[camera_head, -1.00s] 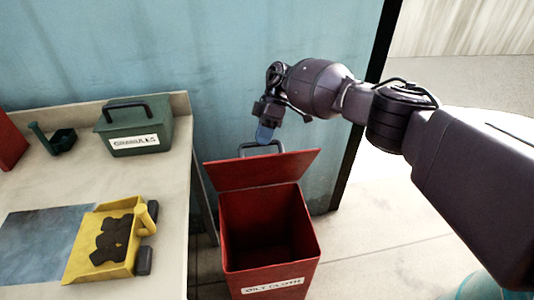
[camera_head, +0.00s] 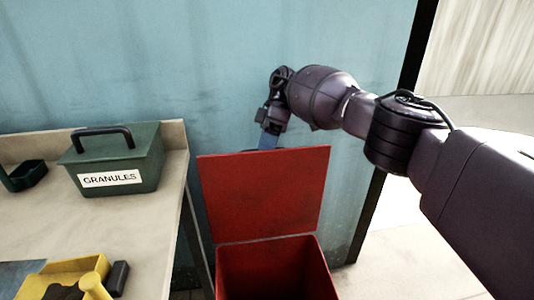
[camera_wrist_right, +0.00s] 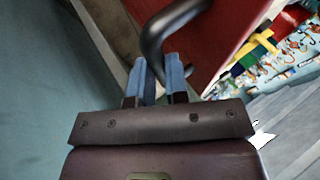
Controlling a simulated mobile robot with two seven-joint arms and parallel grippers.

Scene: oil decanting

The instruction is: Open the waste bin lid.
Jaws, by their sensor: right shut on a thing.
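The red waste bin (camera_head: 275,265) stands on the floor right of the bench, its lower part cut off by the frame. Its red lid (camera_head: 265,195) is raised steeply at the bin's back edge, showing the bin's open mouth. My right gripper (camera_head: 268,142) is behind the lid's top edge, its fingertips partly hidden by it. In the right wrist view my blue fingers (camera_wrist_right: 160,78) are shut on the dark curved lid handle (camera_wrist_right: 168,25), with the red lid (camera_wrist_right: 228,35) beside them. My left gripper is not in view.
The bench (camera_head: 150,225) at left carries a green box labelled GRANULES (camera_head: 112,160), a dark green scoop (camera_head: 22,175) and a yellow pan (camera_head: 75,275). A blue wall (camera_head: 180,60) stands close behind the bin. Open floor (camera_head: 405,250) shows at right.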

